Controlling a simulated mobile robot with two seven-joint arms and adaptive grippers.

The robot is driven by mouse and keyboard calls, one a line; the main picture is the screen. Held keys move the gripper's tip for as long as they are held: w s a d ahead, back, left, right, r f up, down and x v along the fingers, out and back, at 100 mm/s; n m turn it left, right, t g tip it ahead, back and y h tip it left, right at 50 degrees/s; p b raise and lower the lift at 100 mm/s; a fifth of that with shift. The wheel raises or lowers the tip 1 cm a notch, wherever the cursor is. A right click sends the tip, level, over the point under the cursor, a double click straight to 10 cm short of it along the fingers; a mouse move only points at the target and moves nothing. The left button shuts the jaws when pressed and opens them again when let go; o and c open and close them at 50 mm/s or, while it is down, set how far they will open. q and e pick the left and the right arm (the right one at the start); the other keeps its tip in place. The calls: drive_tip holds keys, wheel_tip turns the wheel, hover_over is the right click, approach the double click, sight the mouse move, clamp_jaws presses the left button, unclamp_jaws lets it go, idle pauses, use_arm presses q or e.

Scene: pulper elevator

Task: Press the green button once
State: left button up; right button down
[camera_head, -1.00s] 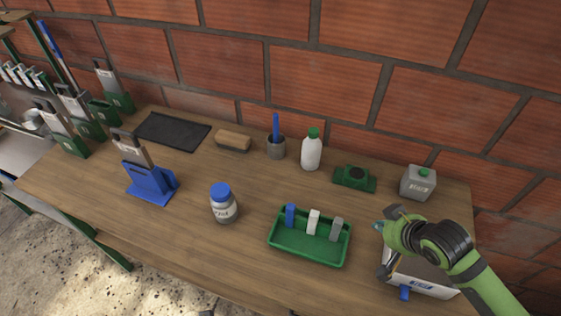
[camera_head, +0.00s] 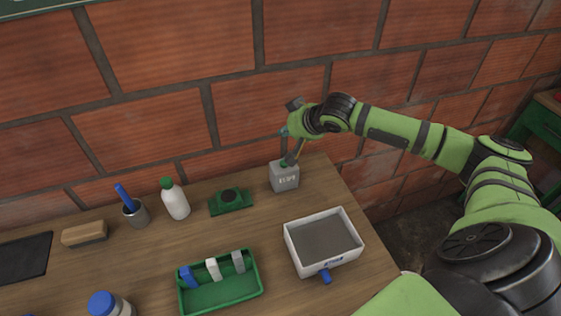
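A grey box (camera_head: 284,179) with dark lettering stands at the back right of the wooden table. The green button (camera_head: 284,164) sits on its top and is partly covered by my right gripper. My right gripper (camera_head: 290,158) points down from above, with its fingertips right at the button. I cannot tell whether they touch it, or whether the fingers are open or shut. My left gripper is not in view.
A white tray (camera_head: 357,252) with a grey floor stands in front of the box. A green holder (camera_head: 230,200), a white bottle (camera_head: 176,200) and a green tray (camera_head: 222,299) with several blocks stand to the left. The brick wall (camera_head: 300,45) is close behind.

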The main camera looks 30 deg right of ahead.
drive_tip(key=shift+f, duration=0.1)
wheel_tip(320, 180, down, 7)
drive_tip(key=b, duration=0.8)
drive_tip(key=shift+f, duration=0.8)
drive_tip(key=shift+f, duration=0.15)
idle(0.4)
drive_tip(key=shift+f, duration=0.35)
